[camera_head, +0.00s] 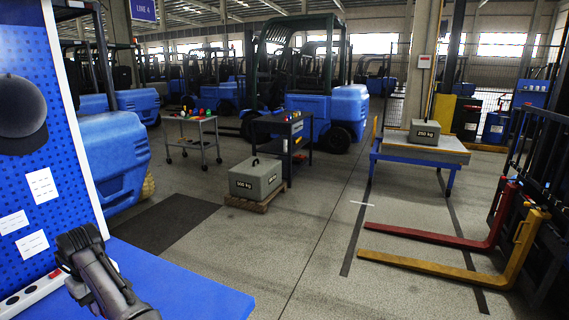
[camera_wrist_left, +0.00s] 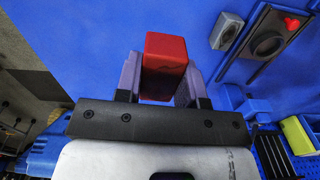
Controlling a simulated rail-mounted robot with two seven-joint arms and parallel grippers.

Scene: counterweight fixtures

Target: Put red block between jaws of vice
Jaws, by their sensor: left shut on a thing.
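A red block (camera_wrist_left: 165,62) is held between the two grey-purple fingers of my left gripper (camera_wrist_left: 160,80) in the left wrist view. The fingers are shut on its sides, and the block stands out beyond their tips over a blue surface. A blue fixture (camera_wrist_left: 245,103) lies to the right of the gripper; it may be the vice, but its jaws cannot be made out. In the head view my left arm shows at the lower left over the blue bench (camera_head: 175,285); the block is not clear there. My right gripper is in neither view.
A speaker-like grey box (camera_wrist_left: 227,31) and a dark framed item with a red heart (camera_wrist_left: 291,22) lie right of the block. A yellow-green item (camera_wrist_left: 298,135) is at the lower right. A blue pegboard (camera_head: 60,120) stands left of the bench.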

